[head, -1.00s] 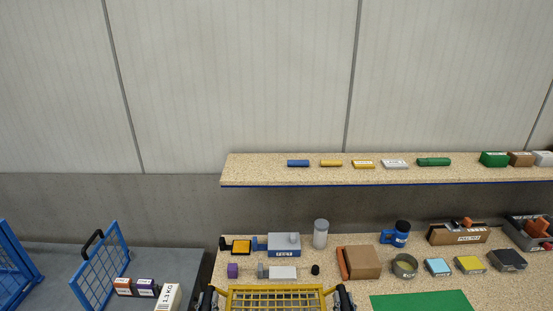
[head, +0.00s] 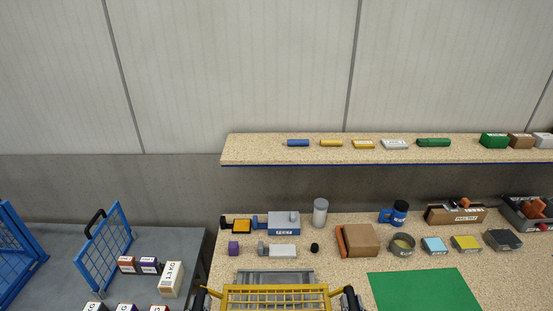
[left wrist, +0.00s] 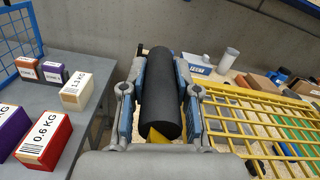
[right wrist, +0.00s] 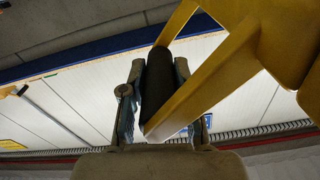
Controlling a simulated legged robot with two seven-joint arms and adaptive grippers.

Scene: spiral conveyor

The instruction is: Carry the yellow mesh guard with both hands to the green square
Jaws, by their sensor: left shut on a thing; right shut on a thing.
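The yellow mesh guard (head: 275,298) is at the bottom of the head view, held level between my two grippers. My left gripper (head: 203,299) is shut on the guard's black handle at its left end; the left wrist view shows the black handle (left wrist: 160,95) between the fingers and the mesh (left wrist: 265,120) to the right. My right gripper (head: 350,299) is at the guard's right end. In the right wrist view its fingers are shut on a black handle (right wrist: 158,85) beside a yellow bar (right wrist: 215,80). The green square (head: 424,290) lies on the speckled table to the right of the guard.
A grey frame (head: 275,277) shows just behind the guard. A cardboard box (head: 362,240), tin (head: 402,245) and blue mug (head: 395,212) stand behind the green square. A shelf (head: 390,152) runs above. A grey table (head: 60,285) with labelled boxes (head: 172,279) is at left.

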